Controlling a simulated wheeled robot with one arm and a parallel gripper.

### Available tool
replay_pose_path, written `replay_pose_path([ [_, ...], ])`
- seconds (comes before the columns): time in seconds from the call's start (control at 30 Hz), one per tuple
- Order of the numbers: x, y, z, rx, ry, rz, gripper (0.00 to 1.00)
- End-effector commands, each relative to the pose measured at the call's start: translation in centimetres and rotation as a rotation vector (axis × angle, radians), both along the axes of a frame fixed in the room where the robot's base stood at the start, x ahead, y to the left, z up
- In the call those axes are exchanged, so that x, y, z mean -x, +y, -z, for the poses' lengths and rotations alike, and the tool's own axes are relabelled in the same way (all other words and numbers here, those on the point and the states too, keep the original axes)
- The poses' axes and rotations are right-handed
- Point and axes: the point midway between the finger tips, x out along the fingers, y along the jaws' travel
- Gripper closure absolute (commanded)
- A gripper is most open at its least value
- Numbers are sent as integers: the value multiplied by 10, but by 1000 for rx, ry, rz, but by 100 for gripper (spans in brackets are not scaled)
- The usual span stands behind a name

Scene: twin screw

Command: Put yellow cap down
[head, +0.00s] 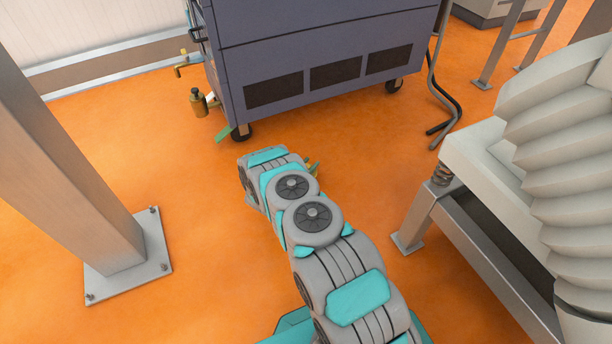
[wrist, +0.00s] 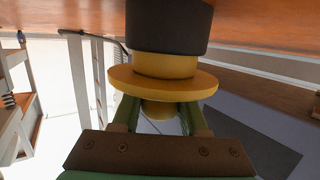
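The yellow cap (wrist: 165,84) is large in the middle of the wrist view, with a wide round flange and a narrower stem. A dark cylinder (wrist: 168,25) adjoins its far end; I cannot tell if it is part of the cap. My gripper (wrist: 158,111) has its two green fingers on either side of the stem, close against the flange, and appears shut on the cap. In the head view, only a small green part of my gripper (head: 313,166) shows beside my arm; the cap is mostly hidden there.
A blue-grey wheeled cabinet (head: 325,50) stands ahead on the orange floor (head: 150,150). A metal post (head: 75,160) with a bolted foot is at left. A ribbed grey machine on a metal frame (head: 470,240) is at right. Open floor lies around my arm.

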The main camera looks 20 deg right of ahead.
Motion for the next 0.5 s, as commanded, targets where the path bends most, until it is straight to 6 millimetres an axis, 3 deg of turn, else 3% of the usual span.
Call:
replay_pose_path([
  [0.07, 0, 0, 0, 0, 0, 0, 67],
  [0.33, 0, 0, 0, 0, 0, 0, 98],
  [0.5, 0, 0, 0, 0, 0, 0, 100],
])
